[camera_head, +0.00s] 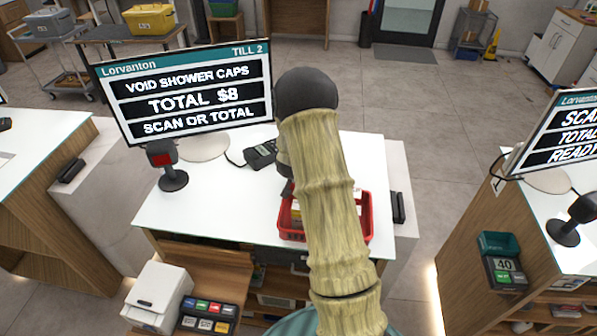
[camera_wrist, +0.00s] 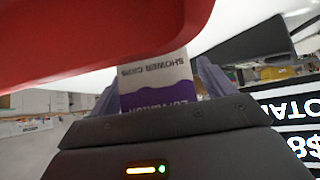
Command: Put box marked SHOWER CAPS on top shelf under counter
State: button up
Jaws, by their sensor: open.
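The box marked SHOWER CAPS (camera_wrist: 155,82), white and purple, shows upside down in the wrist view. It lies between the two fingers of my open gripper (camera_wrist: 160,88); I cannot tell whether they touch it. A red basket (camera_head: 290,222) stands on the white counter (camera_head: 190,212) in the head view, partly behind my arm. Its red wall (camera_wrist: 90,45) fills the top left of the wrist view. In the head view my arm hides the gripper and the box. Shelving under the counter (camera_head: 275,300) shows only partly.
The till screen (camera_head: 185,92) reads VOID SHOWER CAPS, TOTAL $8. A scanner (camera_head: 172,170) and a card terminal (camera_head: 261,154) stand on the counter. A white printer (camera_head: 157,298) and a keypad (camera_head: 207,315) sit on a lower wooden ledge. Another till counter stands at right.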

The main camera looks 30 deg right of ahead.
jog(key=c, duration=1.2)
jog(key=shift+o, duration=0.2)
jog(key=shift+r, duration=0.15)
notch_tip(320, 180, up, 10)
jog(key=shift+f, duration=0.1)
